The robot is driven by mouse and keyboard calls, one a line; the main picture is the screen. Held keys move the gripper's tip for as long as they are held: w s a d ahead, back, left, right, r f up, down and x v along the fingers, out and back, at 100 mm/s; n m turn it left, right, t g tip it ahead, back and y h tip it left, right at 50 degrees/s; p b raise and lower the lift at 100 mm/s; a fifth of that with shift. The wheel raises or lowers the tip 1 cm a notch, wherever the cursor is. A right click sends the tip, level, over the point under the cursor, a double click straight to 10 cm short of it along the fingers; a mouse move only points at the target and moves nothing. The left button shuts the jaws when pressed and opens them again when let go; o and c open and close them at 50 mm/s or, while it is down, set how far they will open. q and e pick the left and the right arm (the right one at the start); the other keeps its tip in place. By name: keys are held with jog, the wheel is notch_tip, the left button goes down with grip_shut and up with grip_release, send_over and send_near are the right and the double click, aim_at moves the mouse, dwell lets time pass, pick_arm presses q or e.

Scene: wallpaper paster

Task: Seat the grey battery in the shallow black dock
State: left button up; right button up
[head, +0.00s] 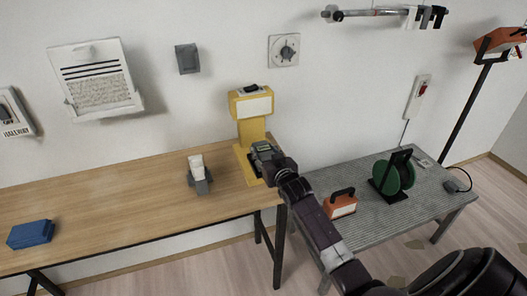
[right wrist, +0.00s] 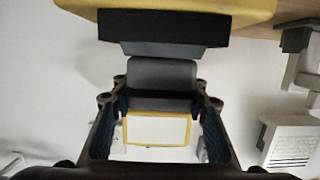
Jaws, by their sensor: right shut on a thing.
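The grey battery (right wrist: 162,73) is between the fingertips of my right gripper (right wrist: 160,98), which is shut on it. The shallow black dock (right wrist: 175,25) is on the yellow base (right wrist: 90,3) of the stand, at the top of the right wrist view, which looks upside down. The battery's end is right at the dock; I cannot tell whether it touches or is seated. My left gripper is not in view.
The stand is at the right end of the wooden table (head: 120,190). A grey holder with a white piece (head: 199,181) and a blue block (head: 30,234) are to its left. The grey table (head: 370,230) at right holds an orange-and-white case (head: 340,206) and a green reel (head: 384,176).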

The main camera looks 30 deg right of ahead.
jog(key=shift+f+b, duration=0.4)
jog(key=shift+f, duration=0.25)
jog(key=o, duration=1.6)
jog(key=shift+o, duration=0.2)
jog(key=shift+f, duration=0.2)
jog(key=v, duration=1.2)
jog(key=shift+r, duration=0.1)
